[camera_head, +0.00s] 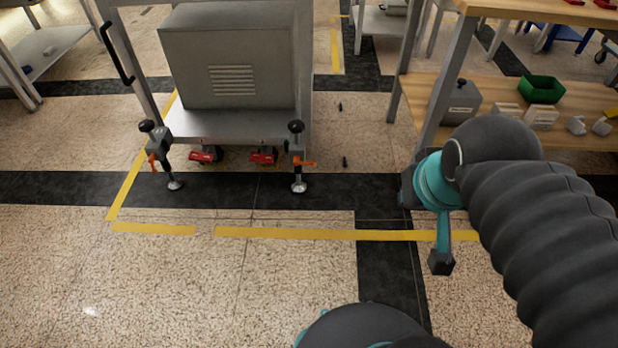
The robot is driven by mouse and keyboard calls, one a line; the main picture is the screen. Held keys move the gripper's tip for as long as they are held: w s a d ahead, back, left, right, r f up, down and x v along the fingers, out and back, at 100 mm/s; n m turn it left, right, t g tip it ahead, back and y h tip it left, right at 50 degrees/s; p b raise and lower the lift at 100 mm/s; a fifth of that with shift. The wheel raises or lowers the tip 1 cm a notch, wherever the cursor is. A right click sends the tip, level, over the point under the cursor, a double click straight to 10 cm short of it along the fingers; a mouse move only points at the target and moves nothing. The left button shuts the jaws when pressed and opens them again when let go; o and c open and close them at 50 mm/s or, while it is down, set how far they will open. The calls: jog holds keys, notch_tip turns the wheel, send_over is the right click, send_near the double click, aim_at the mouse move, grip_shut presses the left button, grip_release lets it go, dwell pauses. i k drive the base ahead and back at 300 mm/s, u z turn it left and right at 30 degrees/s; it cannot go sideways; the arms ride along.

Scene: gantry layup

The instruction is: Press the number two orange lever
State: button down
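Two small orange levers show at the foot of a wheeled metal cart (232,122). The left orange lever (152,161) is at the left stabilizer foot, and the right orange lever (304,163) points right at the right foot. I see no readable numbers, so I cannot tell which is number two. My arm comes in from the right, with a dark ribbed sleeve and teal joints. A dark block at its low end, which seems to be my gripper (441,262), hangs right of and nearer than the cart, apart from both levers. Its fingers cannot be made out.
Red casters (264,156) sit under the cart between its feet. A wooden shelf bench (440,95) with a green bin (541,89) stands at the right. Yellow floor tape (330,234) runs in front of the cart. The floor before the cart is clear.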

aim_at(305, 163)
jog(key=k, duration=0.7)
jog(key=u, duration=0.75)
jog(key=i, duration=1.45)
jog(key=z, duration=0.8)
